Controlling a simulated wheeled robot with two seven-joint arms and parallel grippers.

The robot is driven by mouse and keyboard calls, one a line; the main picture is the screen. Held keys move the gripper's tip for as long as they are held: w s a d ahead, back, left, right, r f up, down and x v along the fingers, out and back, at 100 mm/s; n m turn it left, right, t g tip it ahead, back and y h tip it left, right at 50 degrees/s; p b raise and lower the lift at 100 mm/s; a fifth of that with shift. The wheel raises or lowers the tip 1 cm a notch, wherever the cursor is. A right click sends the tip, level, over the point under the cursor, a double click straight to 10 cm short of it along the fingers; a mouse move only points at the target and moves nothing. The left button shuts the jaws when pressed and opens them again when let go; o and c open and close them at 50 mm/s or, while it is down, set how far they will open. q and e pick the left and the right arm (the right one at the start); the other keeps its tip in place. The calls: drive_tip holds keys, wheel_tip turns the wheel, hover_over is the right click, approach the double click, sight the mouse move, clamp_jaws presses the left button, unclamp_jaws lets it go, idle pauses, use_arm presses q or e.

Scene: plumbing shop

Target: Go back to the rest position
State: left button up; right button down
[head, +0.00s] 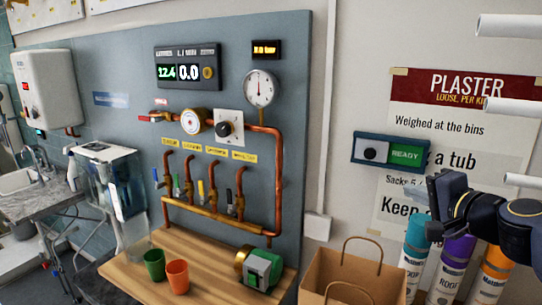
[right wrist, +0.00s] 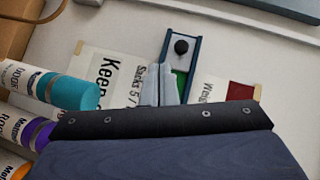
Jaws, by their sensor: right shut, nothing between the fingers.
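My right gripper (head: 442,198) comes in from the right edge of the head view, in front of the plaster poster and above several capped tubes. Its fingers are closed together with nothing between them. In the right wrist view the closed grey fingers (right wrist: 160,86) point toward the wall, in front of the lower part of the blue switch box. The switch box (head: 391,152) with a black knob and a green READY display is on the wall, left of the gripper and apart from it. My left gripper is not in view.
A paper bag (head: 354,276) stands at the lower middle. A wooden bench (head: 205,278) carries a green cup (head: 154,264), an orange cup (head: 177,276) and a green pump (head: 260,268). Copper pipes and valves cover the grey panel (head: 110,72). Tubes (head: 414,255) stand below the right gripper.

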drive_tip(key=s+a+f+n+g, duration=0.3)
drive_tip(key=s+f, duration=0.5)
drive_tip(key=s+a+f+n+g, duration=0.3)
drive_tip(key=s+a+f+n, duration=0.1)
drive_tip(key=s+f, duration=0.4)
drive_tip(key=s+a+f+n+g, duration=0.3)
drive_tip(key=s+a+f+n, duration=0.1)
drive_tip(key=s+f, duration=0.4)
drive_tip(key=shift+s+a+f+g+y, duration=0.15)
drive_tip(key=shift+s+a+g+y, duration=0.15)
drive_tip(key=shift+s, duration=0.75)
